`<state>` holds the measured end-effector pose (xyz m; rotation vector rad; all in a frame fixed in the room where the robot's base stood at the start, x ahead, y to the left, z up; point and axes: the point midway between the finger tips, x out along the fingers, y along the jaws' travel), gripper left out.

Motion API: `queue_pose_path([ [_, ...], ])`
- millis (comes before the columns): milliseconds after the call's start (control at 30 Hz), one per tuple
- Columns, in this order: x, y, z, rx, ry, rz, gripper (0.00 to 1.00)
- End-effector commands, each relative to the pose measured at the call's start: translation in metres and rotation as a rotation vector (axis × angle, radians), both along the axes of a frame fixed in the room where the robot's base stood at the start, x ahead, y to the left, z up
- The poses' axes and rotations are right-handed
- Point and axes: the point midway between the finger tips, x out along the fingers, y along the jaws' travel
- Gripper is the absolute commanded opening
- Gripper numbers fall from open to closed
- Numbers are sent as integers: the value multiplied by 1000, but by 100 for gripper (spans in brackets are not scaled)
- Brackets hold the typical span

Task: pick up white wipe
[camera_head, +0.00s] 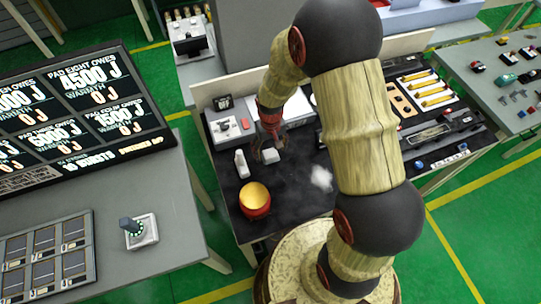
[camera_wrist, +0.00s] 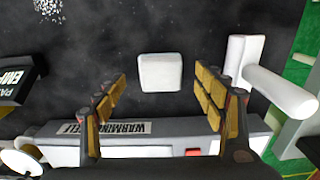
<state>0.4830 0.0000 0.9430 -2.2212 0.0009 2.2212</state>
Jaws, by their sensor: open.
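A small white rounded block, apparently the white wipe (camera_head: 271,155), lies on the dark bench mat. In the wrist view the white wipe (camera_wrist: 160,72) is ahead of my gripper, roughly centred between its fingers. My gripper (camera_head: 266,147) is over the bench close by the wipe, and its fingers partly overlap that area in the head view. In the wrist view my gripper (camera_wrist: 160,88) is open, with a wide gap and nothing between the pads. I cannot tell its exact height above the wipe.
A white upright object (camera_head: 241,164) stands left of the wipe, and a red-and-yellow bowl (camera_head: 255,209) is nearer. The grey warming shelf (camera_head: 229,126) is behind. A speckled white patch (camera_head: 321,179) lies to the right. Dark mat is bare around the wipe.

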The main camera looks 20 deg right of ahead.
Motion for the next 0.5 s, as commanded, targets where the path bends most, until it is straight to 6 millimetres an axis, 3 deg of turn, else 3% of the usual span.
queue_pose_path([
  [167,-1,0,-25,0,1,0,70],
  [400,0,0,-26,0,0,0,70],
  [500,0,0,-26,0,0,0,64],
])
